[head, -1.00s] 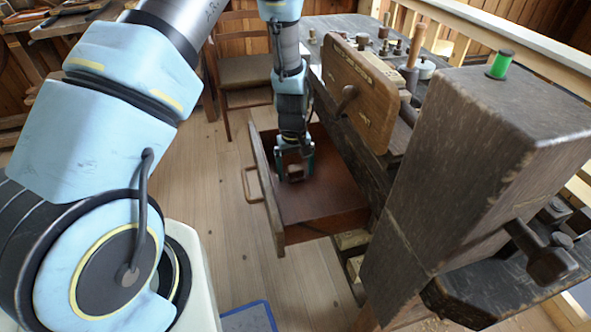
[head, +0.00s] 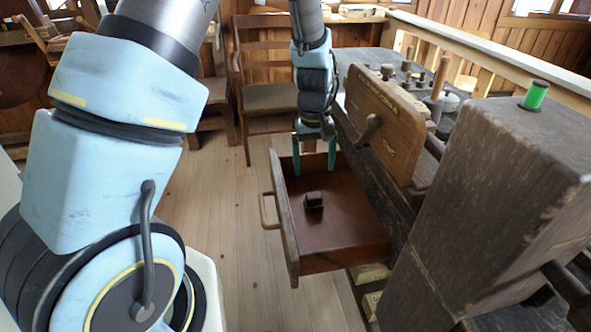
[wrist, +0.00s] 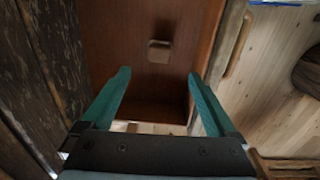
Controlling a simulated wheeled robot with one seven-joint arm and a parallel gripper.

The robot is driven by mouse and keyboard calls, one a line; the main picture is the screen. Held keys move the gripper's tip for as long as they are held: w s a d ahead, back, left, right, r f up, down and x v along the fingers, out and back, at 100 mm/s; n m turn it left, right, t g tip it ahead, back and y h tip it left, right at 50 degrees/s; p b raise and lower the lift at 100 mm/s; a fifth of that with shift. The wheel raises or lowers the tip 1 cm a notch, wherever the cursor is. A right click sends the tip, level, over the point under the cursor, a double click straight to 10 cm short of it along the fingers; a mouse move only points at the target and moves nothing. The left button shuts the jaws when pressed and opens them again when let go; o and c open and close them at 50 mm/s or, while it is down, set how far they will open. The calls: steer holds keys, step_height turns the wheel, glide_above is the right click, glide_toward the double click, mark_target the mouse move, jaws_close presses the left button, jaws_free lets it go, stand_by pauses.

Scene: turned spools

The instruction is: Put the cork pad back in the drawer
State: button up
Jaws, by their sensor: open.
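The cork pad (head: 313,200), a small brown block, lies on the floor of the open drawer (head: 349,225), near the drawer's front panel. It also shows in the wrist view (wrist: 159,51) as a small rounded brown piece resting on the reddish-brown drawer floor (wrist: 120,30). My gripper (head: 314,170) has its two teal fingers spread, with nothing between them. It hangs over the far end of the drawer, above and apart from the pad. In the wrist view the open fingers (wrist: 159,74) point towards the pad, which is beyond their tips.
The drawer is pulled out from the dark workbench (head: 365,90), its handle (head: 268,210) facing left. A wooden board (head: 378,115) and a dark block with a green spool (head: 536,95) stand to the right. A chair (head: 268,97) is behind. Floor left of the drawer is clear.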

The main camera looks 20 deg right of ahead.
steer(key=w+a+r, duration=0.1)
steer(key=a+r, duration=0.3)
steer(key=a, duration=0.4)
steer(key=w+a+r, duration=0.1)
steer(key=a+r, duration=0.2)
steer(key=a, duration=0.5)
steer(key=s+a+r+t, duration=0.1)
steer(key=s+a+r, duration=0.1)
steer(key=a, duration=0.5)
steer(key=s+a+r+p, duration=0.1)
steer(key=s+a+r, duration=0.2)
steer(key=a, duration=0.3)
steer(key=shift+s+a+r+t, duration=0.25)
steer(key=shift+s+a+t, duration=0.1)
steer(key=shift+s+t, duration=0.05)
